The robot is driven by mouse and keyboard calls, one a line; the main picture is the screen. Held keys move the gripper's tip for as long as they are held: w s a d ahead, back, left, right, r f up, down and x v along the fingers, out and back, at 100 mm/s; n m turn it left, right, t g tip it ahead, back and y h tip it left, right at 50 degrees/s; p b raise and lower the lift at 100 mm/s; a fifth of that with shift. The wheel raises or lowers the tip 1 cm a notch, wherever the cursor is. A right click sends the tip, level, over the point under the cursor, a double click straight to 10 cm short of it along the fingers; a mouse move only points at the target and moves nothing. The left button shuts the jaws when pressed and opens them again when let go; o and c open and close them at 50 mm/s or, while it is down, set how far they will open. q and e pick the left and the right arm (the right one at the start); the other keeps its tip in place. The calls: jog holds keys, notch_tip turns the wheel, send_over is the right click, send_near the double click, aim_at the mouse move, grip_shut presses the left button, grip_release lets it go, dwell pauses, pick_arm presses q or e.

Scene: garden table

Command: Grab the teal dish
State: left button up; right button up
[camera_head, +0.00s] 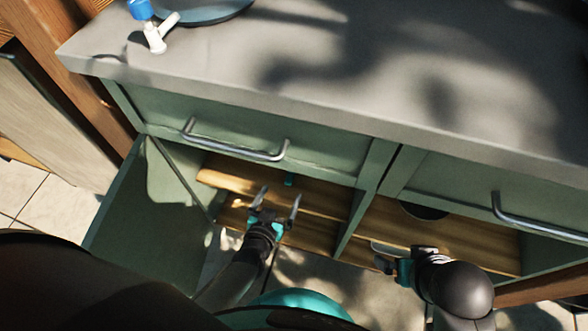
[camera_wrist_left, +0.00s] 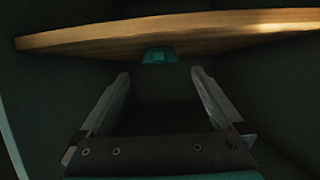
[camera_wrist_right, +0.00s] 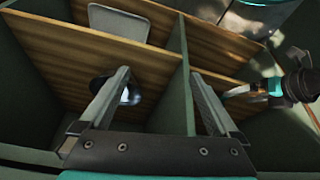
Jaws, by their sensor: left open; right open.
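The teal dish (camera_head: 290,180) is small and partly seen inside the left compartment of the green cabinet, by the upper wooden shelf (camera_head: 325,197). In the left wrist view the teal dish (camera_wrist_left: 158,56) shows at the shelf's edge, beyond and between my fingertips, apart from them. My left gripper (camera_head: 279,194) is open and empty, reaching into that compartment. My right gripper (camera_head: 384,263) is in front of the right compartment. In the right wrist view it (camera_wrist_right: 158,80) is open and empty, its fingers on either side of the upright divider's line of sight.
The green door (camera_head: 145,215) stands open at left. The divider (camera_head: 374,170) separates the compartments. A dark round thing (camera_head: 424,211) is in the right one. Drawer handles (camera_head: 235,148) stick out under the grey counter (camera_head: 300,65), which holds a blue-topped white tap (camera_head: 155,35) and blue plate (camera_head: 205,10).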

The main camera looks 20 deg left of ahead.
aim_at(291, 175)
pick_arm(q)
jog(key=b+x, duration=0.1)
jog(key=x, duration=0.2)
jog(key=shift+f+b, duration=0.15)
jog(key=shift+b, duration=0.15)
jog(key=shift+w+f, duration=0.1)
jog(key=shift+w, duration=0.45)
jog(key=shift+w+d+f+b, duration=0.1)
jog(key=shift+w+f+b, duration=0.05)
jog(key=shift+w+b, duration=0.4)
jog(key=shift+w+d+f+b, duration=0.1)
jog(key=shift+w+f+b, duration=0.05)
jog(key=shift+w+b, duration=0.4)
jog(key=shift+b+x, duration=0.4)
jog(key=shift+x, duration=0.55)
jog(key=shift+w+b, duration=0.3)
jog(key=shift+w, duration=0.2)
pick_arm(e)
jog(key=w+a+r+t+y, duration=0.3)
jog(key=w+a+t+y, duration=0.1)
jog(key=a+t, duration=0.3)
jog(key=shift+w+a+n, duration=0.3)
jog(key=shift+w+a, duration=0.3)
jog(key=shift+w, duration=0.2)
pick_arm(q)
grip_shut()
